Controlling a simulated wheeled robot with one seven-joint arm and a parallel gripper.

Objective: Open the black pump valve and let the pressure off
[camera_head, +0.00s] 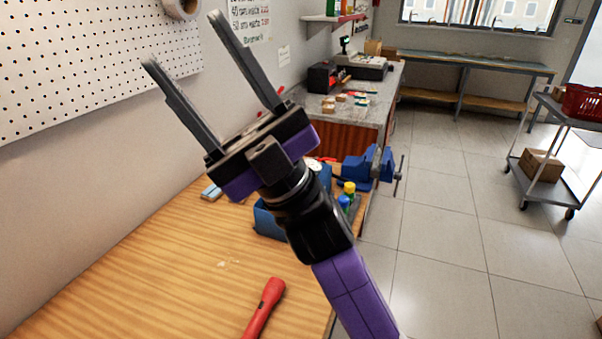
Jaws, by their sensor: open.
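My gripper (182,38) is raised above the wooden bench, its two long grey fingers apart and empty, pointing to the upper left. A blue open container (268,222), which looks like the pump's tank, stands on the bench behind my arm and is largely hidden by it. A small round white gauge (315,165) shows just past my gripper's body. I cannot make out the black valve; my gripper and wrist cover much of that area. The gripper is well above the pump and apart from it.
A red tool (264,306) lies on the wooden bench (150,285) near its front edge. Small bottles (349,190) and a blue vice (362,165) stand beyond the blue container. A pegboard wall (80,65) rises at left. The bench's left part is clear.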

